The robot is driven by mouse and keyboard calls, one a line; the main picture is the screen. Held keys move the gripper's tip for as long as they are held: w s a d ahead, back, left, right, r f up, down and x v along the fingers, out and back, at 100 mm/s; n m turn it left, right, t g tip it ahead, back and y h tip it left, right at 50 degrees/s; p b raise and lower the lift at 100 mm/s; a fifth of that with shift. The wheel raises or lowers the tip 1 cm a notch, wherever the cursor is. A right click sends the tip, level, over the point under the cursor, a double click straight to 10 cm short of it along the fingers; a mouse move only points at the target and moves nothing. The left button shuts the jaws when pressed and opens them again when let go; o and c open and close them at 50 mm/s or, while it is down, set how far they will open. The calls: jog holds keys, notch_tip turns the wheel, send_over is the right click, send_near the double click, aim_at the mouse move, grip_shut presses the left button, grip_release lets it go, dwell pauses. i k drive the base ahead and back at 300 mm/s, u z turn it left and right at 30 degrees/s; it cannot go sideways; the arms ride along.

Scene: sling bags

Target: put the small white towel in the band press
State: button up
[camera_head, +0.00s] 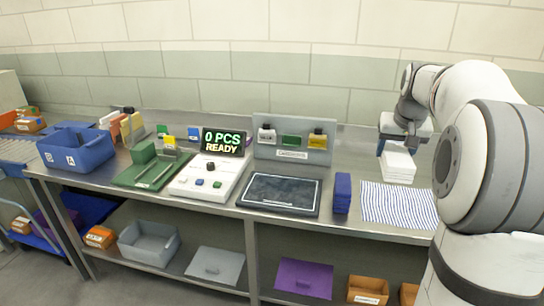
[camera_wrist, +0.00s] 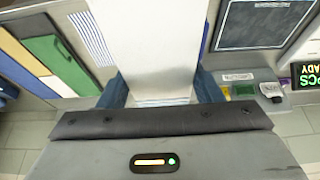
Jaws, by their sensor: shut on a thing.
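My gripper (camera_head: 400,143) is at the right, above the back of the bench, shut on a white folded towel (camera_head: 397,166). The towel hangs below the fingers as a layered block, above the striped cloth's far edge. In the wrist view the towel (camera_wrist: 152,40) fills the space between the blue fingers of my gripper (camera_wrist: 160,92). No label names the band press. A white machine (camera_head: 190,189) with buttons and a display reading "0 PCS READY" (camera_head: 223,141) stands left of centre. A green base (camera_head: 150,175) with rails and a green block stands beside it; I cannot tell which is the press.
A blue-and-white striped cloth (camera_head: 398,208) lies on the right. Left of it are a blue folded stack (camera_head: 342,193) and a dark framed slab (camera_head: 280,193). A grey holder panel (camera_head: 290,153) stands behind. A blue bin (camera_head: 76,152) is far left. Boxes and bins fill the lower shelf.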

aim_at(156, 172)
jog(key=i, duration=1.3)
